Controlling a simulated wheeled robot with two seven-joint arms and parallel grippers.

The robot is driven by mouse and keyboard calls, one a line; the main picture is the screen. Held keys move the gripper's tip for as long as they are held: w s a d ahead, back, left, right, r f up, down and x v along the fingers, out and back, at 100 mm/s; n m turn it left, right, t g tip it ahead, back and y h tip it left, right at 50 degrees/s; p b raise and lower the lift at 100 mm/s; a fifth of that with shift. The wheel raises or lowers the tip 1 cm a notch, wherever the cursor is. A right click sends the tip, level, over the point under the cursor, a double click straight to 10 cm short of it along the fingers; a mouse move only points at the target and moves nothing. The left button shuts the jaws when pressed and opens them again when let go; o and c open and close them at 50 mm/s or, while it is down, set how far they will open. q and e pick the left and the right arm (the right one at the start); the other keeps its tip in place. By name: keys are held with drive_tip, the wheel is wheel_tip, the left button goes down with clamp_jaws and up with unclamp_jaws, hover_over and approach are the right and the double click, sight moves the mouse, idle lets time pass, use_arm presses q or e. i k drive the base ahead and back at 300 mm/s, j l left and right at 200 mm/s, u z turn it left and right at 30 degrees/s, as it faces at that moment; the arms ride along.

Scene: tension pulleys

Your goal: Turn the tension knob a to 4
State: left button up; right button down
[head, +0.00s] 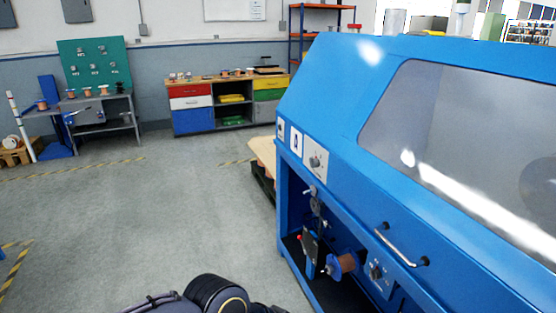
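A dial-like knob (315,161) sits on a pale plate at the left end of the blue machine's front. Another dark knob (376,272) is on a panel low on the machine, right of a copper-coloured spool (346,263). No readable letter marks either as tension knob a, and their settings are too small to read. Neither of my grippers is in view.
The blue machine (330,90) fills the right side, with a protruding handle (402,246) below its window. Open grey floor (150,215) lies to the left. A drawer bench (192,104) and a work table (105,113) stand against the far wall.

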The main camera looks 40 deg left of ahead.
sight(314, 162)
drive_tip(key=u, duration=1.2)
